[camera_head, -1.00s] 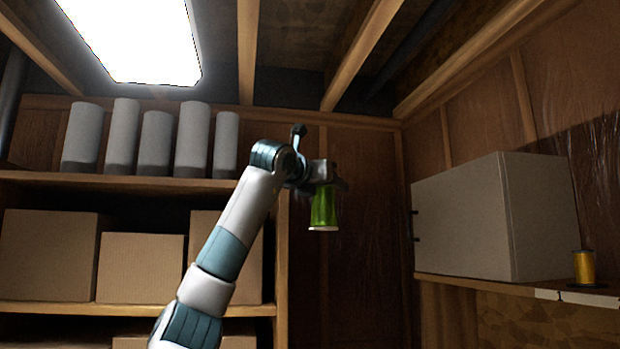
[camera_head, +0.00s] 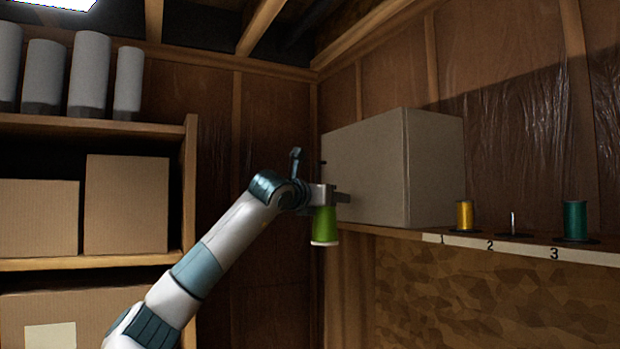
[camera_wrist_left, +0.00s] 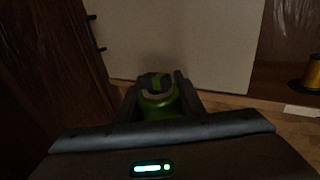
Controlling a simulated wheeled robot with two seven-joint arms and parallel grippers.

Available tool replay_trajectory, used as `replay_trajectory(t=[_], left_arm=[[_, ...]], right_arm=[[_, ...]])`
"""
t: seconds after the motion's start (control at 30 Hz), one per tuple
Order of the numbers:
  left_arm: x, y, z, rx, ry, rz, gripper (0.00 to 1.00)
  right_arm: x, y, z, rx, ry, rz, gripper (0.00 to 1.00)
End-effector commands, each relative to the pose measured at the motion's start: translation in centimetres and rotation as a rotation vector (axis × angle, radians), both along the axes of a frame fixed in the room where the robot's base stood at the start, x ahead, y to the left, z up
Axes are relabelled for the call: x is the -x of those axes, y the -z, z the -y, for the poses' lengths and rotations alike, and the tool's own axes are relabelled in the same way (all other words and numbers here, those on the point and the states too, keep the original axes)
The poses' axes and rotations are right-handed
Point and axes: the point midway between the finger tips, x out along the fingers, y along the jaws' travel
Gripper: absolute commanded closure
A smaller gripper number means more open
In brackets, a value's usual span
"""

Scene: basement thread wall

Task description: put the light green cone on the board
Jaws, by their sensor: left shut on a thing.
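The light green cone (camera_head: 325,225) hangs upright in my left gripper (camera_head: 328,197), its pale base rim at the bottom. My left gripper is shut on its upper part and holds it in the air in front of the large box. The green cone also shows between the fingers in the left wrist view (camera_wrist_left: 158,100). The board (camera_head: 471,242) is a wall shelf at the right with numbers 1, 2 and 3 on its front strip. A yellow spool (camera_head: 464,215) stands at 1, a bare peg (camera_head: 513,223) at 2, and a dark green spool (camera_head: 575,220) at 3. My right gripper is not in view.
A large cardboard box (camera_head: 378,170) stands on the left end of the board, close to my left gripper. A shelf unit (camera_head: 100,263) with boxes and grey cylinders stands at the left. Open air lies below the board's front edge.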

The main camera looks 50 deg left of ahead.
Motion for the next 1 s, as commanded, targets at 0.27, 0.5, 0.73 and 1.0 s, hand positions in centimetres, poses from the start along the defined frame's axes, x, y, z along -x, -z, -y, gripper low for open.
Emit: replay_trajectory(t=[0.27, 0.5, 0.73, 1.0], left_arm=[[-3.2, 6.0, 3.4, 0.0, 0.096, -0.005, 1.0], [-4.8, 10.5, 5.8, 0.001, 0.17, -0.004, 1.0], [-5.7, 14.8, 7.9, 0.002, 0.238, -0.005, 1.0], [-6.2, 20.8, 10.7, 0.004, 0.332, -0.006, 1.0]], right_arm=[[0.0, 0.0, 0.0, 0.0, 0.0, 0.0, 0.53], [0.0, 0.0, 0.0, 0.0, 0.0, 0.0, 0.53], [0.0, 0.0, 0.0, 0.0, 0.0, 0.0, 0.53], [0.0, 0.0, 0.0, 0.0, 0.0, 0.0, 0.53]])
